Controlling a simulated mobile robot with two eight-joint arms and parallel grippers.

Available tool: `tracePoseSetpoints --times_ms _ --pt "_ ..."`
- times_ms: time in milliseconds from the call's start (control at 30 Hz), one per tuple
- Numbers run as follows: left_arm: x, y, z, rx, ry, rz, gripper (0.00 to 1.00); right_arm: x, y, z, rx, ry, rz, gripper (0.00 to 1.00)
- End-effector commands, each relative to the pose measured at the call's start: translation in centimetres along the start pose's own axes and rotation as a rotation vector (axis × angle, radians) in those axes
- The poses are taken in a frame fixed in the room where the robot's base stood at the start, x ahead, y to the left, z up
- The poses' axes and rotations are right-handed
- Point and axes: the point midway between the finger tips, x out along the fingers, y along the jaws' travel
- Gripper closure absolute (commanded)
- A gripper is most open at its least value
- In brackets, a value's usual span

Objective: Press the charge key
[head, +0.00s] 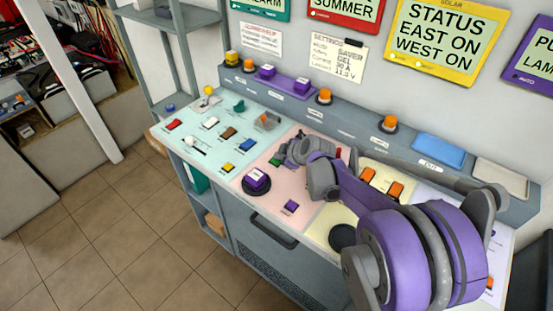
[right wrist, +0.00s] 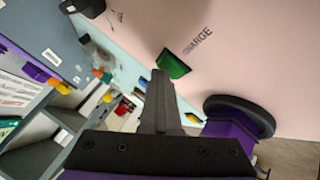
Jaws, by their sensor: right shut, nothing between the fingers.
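In the right wrist view a green key (right wrist: 173,65) stands on the pink panel near the printed word CHARGE. My right gripper (right wrist: 160,78) is shut and empty, its fingertips close by this key; I cannot tell whether they touch it. In the head view my right gripper (head: 284,155) is low over the pink panel (head: 272,207) and hides part of it. A sliver of green (head: 338,152) shows beside the gripper there, but I cannot tell whether it is the same key. My left gripper is not in view.
A small purple key (head: 291,206) is on the pink panel. The pale teal panel (head: 180,140) to the left carries several coloured keys. Orange lamps (head: 324,96) line the back ledge.

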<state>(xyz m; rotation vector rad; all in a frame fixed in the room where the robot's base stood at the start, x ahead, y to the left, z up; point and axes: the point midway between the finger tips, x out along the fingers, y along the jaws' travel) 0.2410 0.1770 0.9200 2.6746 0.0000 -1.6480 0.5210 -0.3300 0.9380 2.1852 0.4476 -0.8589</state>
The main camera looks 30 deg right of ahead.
Motion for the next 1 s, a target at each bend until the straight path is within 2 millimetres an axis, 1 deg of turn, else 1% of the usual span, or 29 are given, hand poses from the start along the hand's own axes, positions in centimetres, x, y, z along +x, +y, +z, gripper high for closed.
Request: tracePoseSetpoints --times_ms 200,667,1000 --pt "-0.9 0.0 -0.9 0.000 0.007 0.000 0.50 -0.9 0.8 -0.7 0.000 0.000 0.001 1.00" --pt "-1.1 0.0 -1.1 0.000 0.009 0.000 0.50 -1.2 1.0 -0.9 0.000 0.000 0.000 1.00" --pt "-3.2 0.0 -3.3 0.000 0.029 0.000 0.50 -3.6 2.8 -2.7 0.000 0.001 0.002 1.00"
